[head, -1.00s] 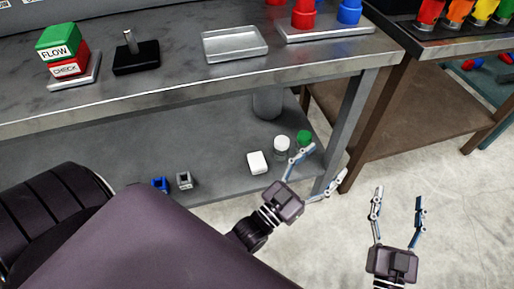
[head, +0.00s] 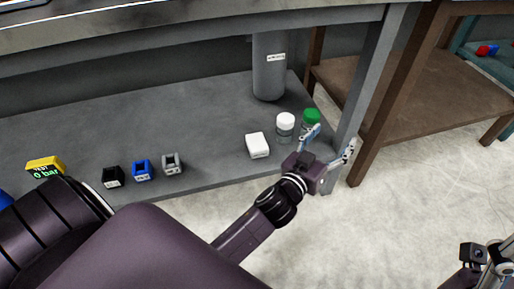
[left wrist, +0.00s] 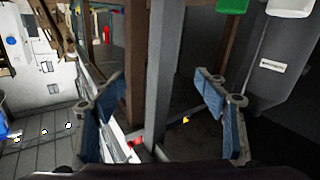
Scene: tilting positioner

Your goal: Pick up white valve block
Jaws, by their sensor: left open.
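The white valve block (head: 257,146) sits on the lower shelf near its front edge in the head view. My left gripper (head: 329,142) is open and empty, to the right of the block beside the table leg, with the jars close to its fingers. In the left wrist view the left gripper (left wrist: 162,92) shows its two blue fingers spread with nothing between them, and I do not make out the block there. My right gripper (head: 488,254) is partly cut off at the lower right, and its finger opening is unclear.
A white-lidded jar (head: 285,127) and a green-lidded jar (head: 311,121) stand right of the block. A grey cylinder (head: 269,70) stands behind. Grey (head: 172,163), blue (head: 142,170) and black (head: 112,177) blocks sit left. The table leg (head: 372,90) is close to my left gripper.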

